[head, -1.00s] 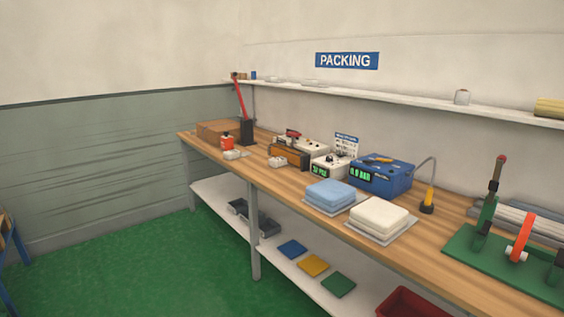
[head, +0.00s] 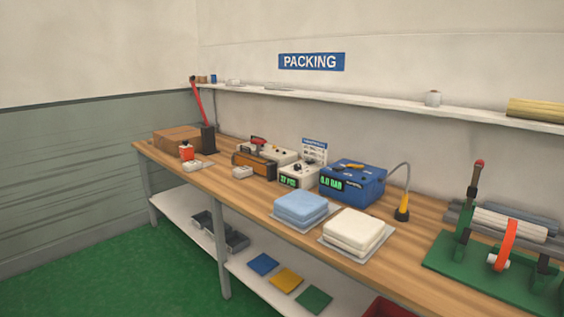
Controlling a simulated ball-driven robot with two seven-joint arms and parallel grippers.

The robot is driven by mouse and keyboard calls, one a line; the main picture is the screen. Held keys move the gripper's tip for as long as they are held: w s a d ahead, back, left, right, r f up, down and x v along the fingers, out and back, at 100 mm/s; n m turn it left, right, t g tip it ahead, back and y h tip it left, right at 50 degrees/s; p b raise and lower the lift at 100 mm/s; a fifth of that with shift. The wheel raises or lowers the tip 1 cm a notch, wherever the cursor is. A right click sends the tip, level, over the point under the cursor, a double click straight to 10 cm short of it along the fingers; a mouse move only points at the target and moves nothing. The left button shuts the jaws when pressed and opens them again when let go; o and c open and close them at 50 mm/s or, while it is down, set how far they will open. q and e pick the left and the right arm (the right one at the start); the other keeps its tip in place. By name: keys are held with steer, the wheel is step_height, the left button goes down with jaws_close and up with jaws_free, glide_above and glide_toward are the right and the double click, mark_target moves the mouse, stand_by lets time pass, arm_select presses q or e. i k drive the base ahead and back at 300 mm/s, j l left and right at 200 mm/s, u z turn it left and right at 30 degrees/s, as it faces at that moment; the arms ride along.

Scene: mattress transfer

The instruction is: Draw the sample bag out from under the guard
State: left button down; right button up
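Neither of my grippers shows in the head view. I cannot make out a sample bag under a guard. A brown sealer-like machine (head: 255,164) with a red part on top stands on the wooden bench (head: 262,213). A green-based device (head: 492,279) with an upright lever, white roller and orange-red band stands at the bench's right end. Which of these carries the guard I cannot tell. A light blue folded pack (head: 300,206) and a cream folded pack (head: 353,231) lie on thin grey sheets in the middle of the bench.
A blue box with a green display (head: 352,183) and a white display unit (head: 297,175) stand behind the packs. A cardboard box (head: 177,139) is at the far left end. A wall shelf (head: 380,98) runs above. Green floor (head: 110,268) lies open in front.

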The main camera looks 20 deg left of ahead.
mark_target(241, 172)
steer(key=i+j+z, duration=0.1)
steer(key=i+j, duration=0.15)
steer(key=i+j+z, duration=0.15)
steer(key=j, duration=0.25)
steer(key=i+j+z, duration=0.1)
steer(key=i+j, duration=0.2)
steer(key=i+j+z, duration=0.15)
steer(key=j, duration=0.25)
steer(key=i+j+z, duration=0.1)
steer(key=j, duration=0.3)
steer(key=i, duration=0.1)
